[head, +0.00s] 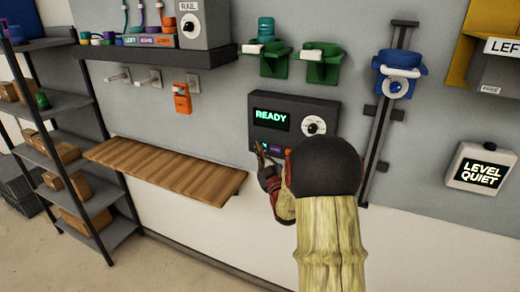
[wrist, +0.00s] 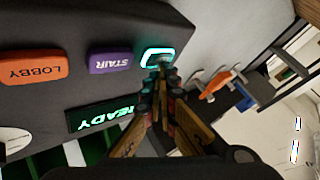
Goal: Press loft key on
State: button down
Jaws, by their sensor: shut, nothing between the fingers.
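A dark wall panel (head: 293,118) shows a lit screen reading READY (head: 271,119) and a round white dial (head: 314,128). In the wrist view its keys appear upside down: an orange LOBBY key (wrist: 33,69), a purple STAIR key (wrist: 109,61) and a teal key (wrist: 151,51) with a bright glowing rim. The fingertips cover part of the teal key, and its label is unreadable. My gripper (head: 262,149) is shut and empty at the panel's lower left corner. In the wrist view my gripper (wrist: 162,70) has its tips at the teal key, apparently touching it.
A wooden shelf (head: 165,168) juts from the wall left of the panel. An orange handset (head: 182,97) hangs above it. A blue device on a vertical rail (head: 380,130) is on the right, with a LEVEL QUIET box (head: 480,168) beyond. Green holders (head: 318,68) sit above the panel.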

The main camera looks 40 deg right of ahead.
jog(key=shift+a, duration=0.15)
jog(key=shift+s+a+f, duration=0.1)
jog(key=shift+s+a+b, duration=0.35)
jog(key=shift+a+b, duration=0.15)
jog(key=shift+a, duration=0.4)
jog(key=shift+s+a+b, duration=0.4)
jog(key=shift+a+b, duration=0.1)
jog(key=shift+a, duration=0.4)
jog(key=shift+s+a+b, duration=0.35)
jog(key=shift+a+b, duration=0.15)
jog(key=shift+a, duration=0.4)
